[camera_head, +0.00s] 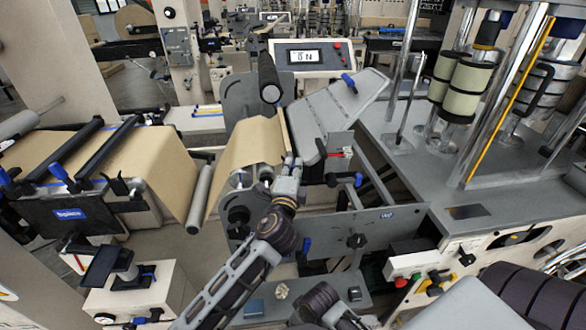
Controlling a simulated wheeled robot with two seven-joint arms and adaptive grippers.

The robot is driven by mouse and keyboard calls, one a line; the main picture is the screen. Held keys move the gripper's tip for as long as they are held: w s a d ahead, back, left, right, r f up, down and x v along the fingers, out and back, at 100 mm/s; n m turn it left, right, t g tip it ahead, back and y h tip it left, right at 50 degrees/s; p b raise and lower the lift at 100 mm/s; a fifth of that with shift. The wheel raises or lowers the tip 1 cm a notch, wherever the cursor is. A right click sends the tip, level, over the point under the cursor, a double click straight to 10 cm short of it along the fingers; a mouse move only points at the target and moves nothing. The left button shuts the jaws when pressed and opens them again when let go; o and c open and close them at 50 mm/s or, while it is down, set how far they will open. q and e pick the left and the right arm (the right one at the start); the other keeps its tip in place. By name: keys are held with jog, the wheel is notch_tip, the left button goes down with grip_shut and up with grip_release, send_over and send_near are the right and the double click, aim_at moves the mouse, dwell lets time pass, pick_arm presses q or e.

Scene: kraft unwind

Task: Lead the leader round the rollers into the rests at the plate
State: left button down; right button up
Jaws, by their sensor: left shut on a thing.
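The leader is the free end of the brown kraft web (255,143). It hangs as a sloped sheet over the unwind stand, left of the tilted grey plate (333,110). My left gripper (291,163) is shut on the leader at its lower right edge, close to the plate's lower left side. The gripper hides the gripped edge. A long grey roller (200,198) stands left of the sheet, and a black-ended roller (268,80) is above it. I cannot clearly make out the rests. My right gripper's fingers do not show.
The kraft web (150,165) comes from a bench with black bars at left. A display box (311,57) reads ON behind the plate. A machine with columns and rolls (466,88) fills the right.

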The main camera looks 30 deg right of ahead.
pick_arm(q)
jog(key=shift+f+b, duration=0.4)
jog(key=shift+f, duration=0.3)
dwell(0.9)
jog(key=c, duration=1.3)
grip_release()
jog(key=shift+s+a, duration=0.15)
jog(key=v, duration=1.1)
jog(key=shift+s, duration=0.3)
jog(key=shift+a, duration=0.15)
